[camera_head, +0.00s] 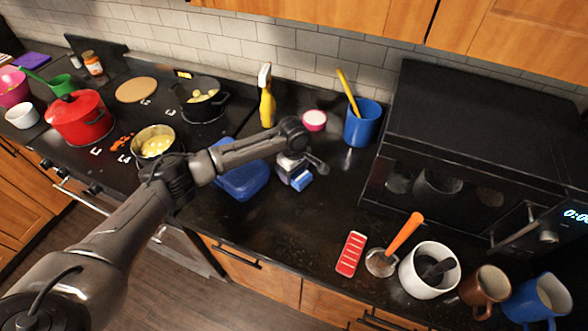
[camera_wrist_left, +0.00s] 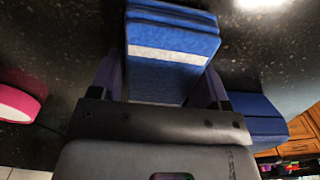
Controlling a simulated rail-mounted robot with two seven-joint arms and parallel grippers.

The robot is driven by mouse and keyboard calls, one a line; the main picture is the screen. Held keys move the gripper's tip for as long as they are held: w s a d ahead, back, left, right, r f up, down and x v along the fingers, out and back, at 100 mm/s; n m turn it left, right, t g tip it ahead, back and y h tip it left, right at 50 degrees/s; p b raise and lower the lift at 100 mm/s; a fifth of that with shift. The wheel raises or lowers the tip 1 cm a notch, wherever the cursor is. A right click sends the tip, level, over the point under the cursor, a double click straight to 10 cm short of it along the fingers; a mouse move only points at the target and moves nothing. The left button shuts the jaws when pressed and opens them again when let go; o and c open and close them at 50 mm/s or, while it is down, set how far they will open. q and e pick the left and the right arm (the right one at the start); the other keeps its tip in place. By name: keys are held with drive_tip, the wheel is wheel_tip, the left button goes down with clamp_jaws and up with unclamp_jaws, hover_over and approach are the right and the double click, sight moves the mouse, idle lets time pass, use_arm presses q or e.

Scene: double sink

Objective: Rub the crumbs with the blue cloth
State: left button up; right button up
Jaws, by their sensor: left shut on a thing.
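My left gripper (camera_head: 296,176) is over the black counter, right of the blue box. It is shut on the blue cloth (camera_head: 302,182). In the left wrist view the folded cloth (camera_wrist_left: 172,38) has a pale stripe and sits between the fingers of my left gripper (camera_wrist_left: 163,82). Whether the cloth touches the counter is unclear. Small orange-red bits, which look like the crumbs (camera_head: 122,142), lie on the black stovetop at the left, between the red pot and the steel pan. My right gripper is not in view.
A blue box (camera_head: 245,184) is just left of the gripper. A yellow spray bottle (camera_head: 267,106), a pink-rimmed bowl (camera_head: 315,120) and a blue holder (camera_head: 362,127) stand behind. The red pot (camera_head: 80,120) and steel pan (camera_head: 153,143) flank the bits.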

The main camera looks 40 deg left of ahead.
use_arm(q)
drive_tip(key=shift+f, duration=0.25)
drive_tip(key=shift+s+a+r+p, duration=0.1)
drive_tip(key=shift+s+a+p, duration=0.1)
drive_tip(key=shift+a+p, duration=0.3)
drive_tip(key=shift+s+a+r+p, duration=0.1)
drive_tip(key=shift+s+a+p, duration=0.05)
drive_tip(key=shift+a+p, duration=0.3)
drive_tip(key=shift+s+a+p, duration=0.25)
drive_tip(key=shift+a+p, duration=0.5)
drive_tip(key=shift+a, duration=0.15)
drive_tip(key=shift+f+p, duration=0.15)
drive_tip(key=shift+p, duration=0.45)
drive_tip(key=shift+w+d+p, duration=0.2)
drive_tip(key=shift+d+p, duration=0.65)
drive_tip(key=shift+w+d+p, duration=0.25)
drive_tip(key=shift+d+p, duration=0.05)
drive_tip(key=shift+d, duration=0.4)
drive_tip(key=shift+w+d, duration=0.1)
drive_tip(key=shift+d, duration=0.2)
